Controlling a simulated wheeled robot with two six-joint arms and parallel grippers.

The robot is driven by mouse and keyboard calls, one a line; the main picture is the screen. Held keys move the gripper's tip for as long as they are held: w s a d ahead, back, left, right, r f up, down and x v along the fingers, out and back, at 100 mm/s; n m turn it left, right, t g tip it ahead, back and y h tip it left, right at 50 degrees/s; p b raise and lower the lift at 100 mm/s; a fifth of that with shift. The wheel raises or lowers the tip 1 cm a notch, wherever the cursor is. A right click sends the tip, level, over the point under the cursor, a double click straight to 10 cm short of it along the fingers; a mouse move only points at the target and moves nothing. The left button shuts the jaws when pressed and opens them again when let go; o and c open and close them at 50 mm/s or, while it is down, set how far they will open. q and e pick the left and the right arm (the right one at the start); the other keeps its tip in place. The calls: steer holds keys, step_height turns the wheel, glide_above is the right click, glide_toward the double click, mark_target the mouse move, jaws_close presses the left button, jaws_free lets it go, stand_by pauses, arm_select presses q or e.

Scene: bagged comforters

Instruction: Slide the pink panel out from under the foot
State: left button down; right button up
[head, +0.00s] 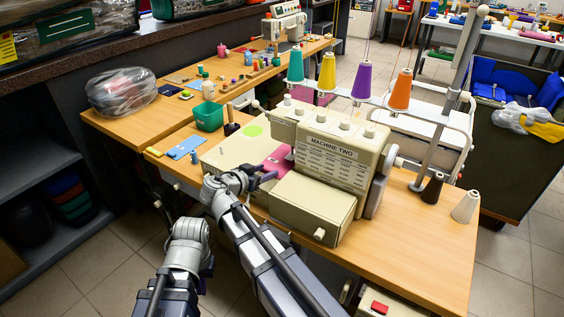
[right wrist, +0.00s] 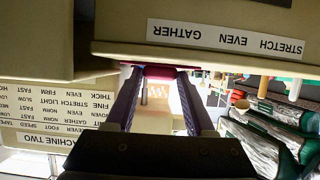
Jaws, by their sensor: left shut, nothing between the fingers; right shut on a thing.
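The pink panel (head: 277,160) lies on the bed of the cream sewing machine (head: 335,150), labelled MACHINE TWO, and runs in at the left of its head. The foot is hidden in the head view. My right gripper (head: 270,177) reaches the near edge of the panel. In the right wrist view, which looks upside down, its purple fingers close on the pink panel (right wrist: 160,72) at their tips. My left gripper (head: 207,268) is low at the front left, apart from the table and empty; its fingertips are mostly hidden by its wrist.
A cream box-shaped part (head: 312,208) of the machine stands just right of my right gripper. Thread cones stand above the machine, including a purple one (head: 361,80).

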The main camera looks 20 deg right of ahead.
steer(key=shift+w+a+r, duration=0.1)
steer(key=shift+w+a, duration=0.9)
steer(key=shift+w, duration=0.3)
steer(key=shift+w+a+r, duration=0.1)
steer(key=shift+w+a, duration=0.9)
steer(key=shift+w, duration=0.25)
steer(key=shift+f, duration=0.1)
step_height(320, 180, up, 8)
steer(key=p, duration=0.8)
